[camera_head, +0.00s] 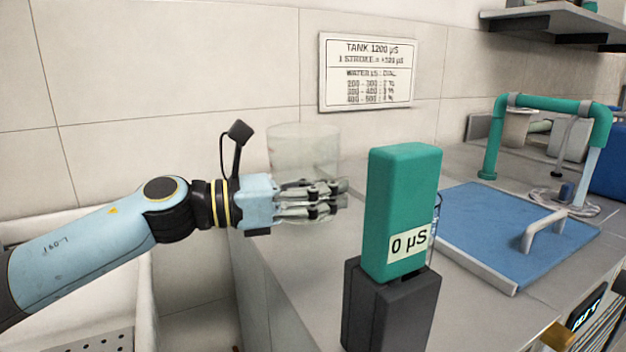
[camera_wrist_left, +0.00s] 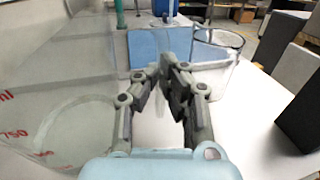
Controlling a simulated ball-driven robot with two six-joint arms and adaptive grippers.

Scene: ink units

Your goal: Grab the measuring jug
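My left gripper (camera_head: 326,200) reaches in from the left and overlaps the lower part of the jug. In the left wrist view the jug's clear wall (camera_wrist_left: 55,105), with red marks, is very close on the left. The gripper's fingertips (camera_wrist_left: 163,76) come close together there. A pale, see-through strip shows between the fingers, but whether they grip it is unclear. My right gripper is out of view.
A green meter (camera_head: 402,210) reading 0 µS stands in a dark holder (camera_head: 390,308), right of the gripper. Beyond it are a blue panel with a handle (camera_head: 515,232) and a green pipe (camera_head: 550,105). A sign (camera_head: 367,72) hangs on the wall.

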